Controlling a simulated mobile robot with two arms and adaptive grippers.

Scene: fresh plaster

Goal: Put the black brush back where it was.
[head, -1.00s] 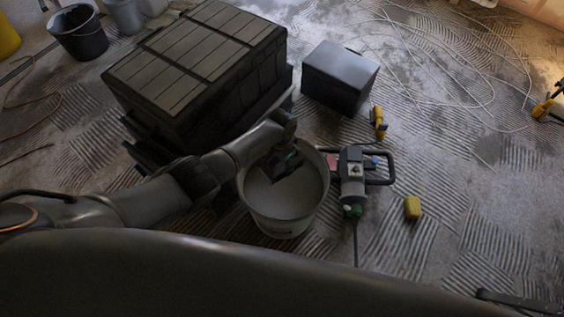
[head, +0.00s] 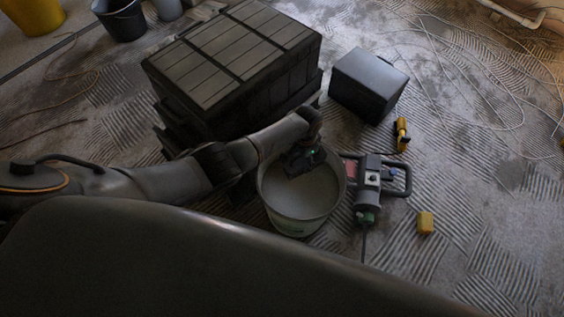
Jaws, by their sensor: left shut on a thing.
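My left gripper (head: 304,160) is over the open mouth of a pale bucket (head: 297,222), near its back rim. It is shut on a dark thing, taken to be the black brush; the gripper and the low light hide its outline. I cannot tell whether it touches the bucket's grey contents (head: 300,190). My right gripper is not in view.
A large dark lidded crate (head: 232,45) stands behind the bucket, with a smaller black box (head: 368,84) to its right. A power mixer (head: 372,180) lies right of the bucket. A yellow block (head: 425,222) and a yellow tool (head: 402,133) lie on the ridged floor.

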